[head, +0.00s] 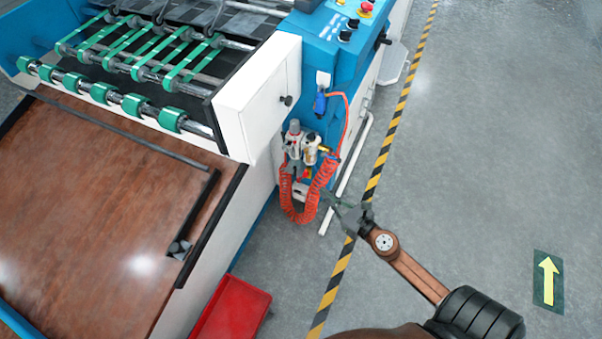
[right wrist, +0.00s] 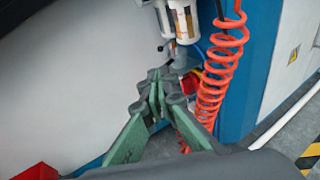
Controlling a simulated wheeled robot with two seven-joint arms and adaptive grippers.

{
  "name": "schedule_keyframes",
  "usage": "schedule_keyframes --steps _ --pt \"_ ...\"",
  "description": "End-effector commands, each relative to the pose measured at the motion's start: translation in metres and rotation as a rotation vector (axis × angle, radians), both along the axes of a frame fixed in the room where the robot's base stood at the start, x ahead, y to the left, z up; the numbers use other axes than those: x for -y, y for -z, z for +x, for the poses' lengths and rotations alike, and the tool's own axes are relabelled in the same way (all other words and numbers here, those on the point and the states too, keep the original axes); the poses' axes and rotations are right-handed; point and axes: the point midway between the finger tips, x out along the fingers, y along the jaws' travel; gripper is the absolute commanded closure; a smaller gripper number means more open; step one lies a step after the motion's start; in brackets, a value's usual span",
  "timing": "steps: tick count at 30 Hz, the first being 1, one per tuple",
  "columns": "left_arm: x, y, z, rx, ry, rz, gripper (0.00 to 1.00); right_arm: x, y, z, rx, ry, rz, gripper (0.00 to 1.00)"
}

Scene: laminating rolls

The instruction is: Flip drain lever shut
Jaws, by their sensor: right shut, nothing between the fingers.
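The air filter unit (head: 297,150) is mounted on the side of the blue machine, with two clear-and-white bowls. In the right wrist view its bowls (right wrist: 183,20) show at the top centre, above grey fittings. A small red part (right wrist: 190,83) shows just below the bowls, partly behind my fingers; I cannot make out the drain lever or its position for certain. My right gripper (head: 333,199) is shut and empty, to the lower right of the unit. In the right wrist view its fingertips (right wrist: 158,88) meet in front of the lower fittings. My left gripper is not in view.
A coiled orange air hose (head: 302,209) hangs below the unit, close to my right fingers. A white pipe (head: 346,177) runs along the floor beside the machine. A red bin (head: 232,310) stands lower left. Open floor lies right of the striped line (head: 372,185).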

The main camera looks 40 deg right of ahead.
Motion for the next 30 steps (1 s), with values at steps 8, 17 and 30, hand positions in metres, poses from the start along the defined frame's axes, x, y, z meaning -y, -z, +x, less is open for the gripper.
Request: schedule_keyframes --steps 8,17,30 --pt "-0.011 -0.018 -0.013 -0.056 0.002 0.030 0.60 0.003 0.005 0.047 0.004 -0.001 0.000 1.00" --pt "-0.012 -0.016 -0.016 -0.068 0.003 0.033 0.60 0.007 0.020 0.104 0.000 0.000 0.001 1.00" --pt "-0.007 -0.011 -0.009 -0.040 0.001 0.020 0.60 0.009 0.027 0.132 -0.001 0.001 0.001 1.00"
